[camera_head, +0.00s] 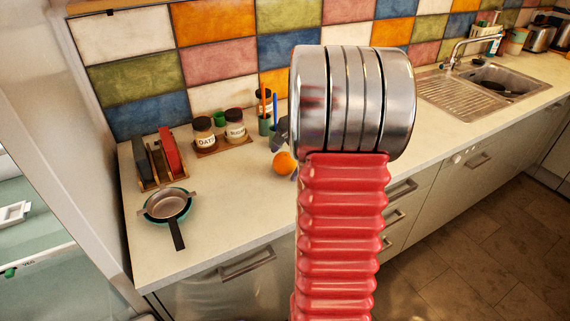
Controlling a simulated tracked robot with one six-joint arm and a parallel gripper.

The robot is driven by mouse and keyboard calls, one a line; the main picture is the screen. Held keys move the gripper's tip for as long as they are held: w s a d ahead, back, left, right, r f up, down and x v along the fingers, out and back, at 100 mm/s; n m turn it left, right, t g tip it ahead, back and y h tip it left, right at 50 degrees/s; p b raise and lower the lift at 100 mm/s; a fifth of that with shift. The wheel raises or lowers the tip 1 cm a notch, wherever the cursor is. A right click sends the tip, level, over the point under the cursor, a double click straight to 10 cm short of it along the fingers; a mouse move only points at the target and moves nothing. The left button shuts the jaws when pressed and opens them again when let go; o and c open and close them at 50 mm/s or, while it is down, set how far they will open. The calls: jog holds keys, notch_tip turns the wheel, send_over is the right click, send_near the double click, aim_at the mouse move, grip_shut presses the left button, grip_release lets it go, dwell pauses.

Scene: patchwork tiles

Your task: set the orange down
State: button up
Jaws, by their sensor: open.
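The orange (284,163) is small and round and shows just left of my red arm, against the pale countertop (235,195). It appears to rest on the counter, and its right edge is close to my arm's outline. My gripper (281,137) shows only as a dark grey part sticking out left of the big silver joint, just above the orange. The rest of it is hidden behind that joint. It is open, and a gap seems to show between it and the orange, though I cannot tell whether they touch.
A pan with a strainer (168,205) sits at the front left of the counter. Behind it is a wooden rack (158,165) with upright items. Two labelled jars (204,134) stand on a tray by the tiled wall. A green cup (265,125) holds utensils. The sink (490,88) is far right.

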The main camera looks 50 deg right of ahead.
aim_at(286, 156)
jog(key=c, duration=1.4)
jog(key=shift+o, duration=0.2)
jog(key=shift+r, duration=0.15)
notch_tip(286, 156, up, 10)
jog(key=shift+f, duration=0.1)
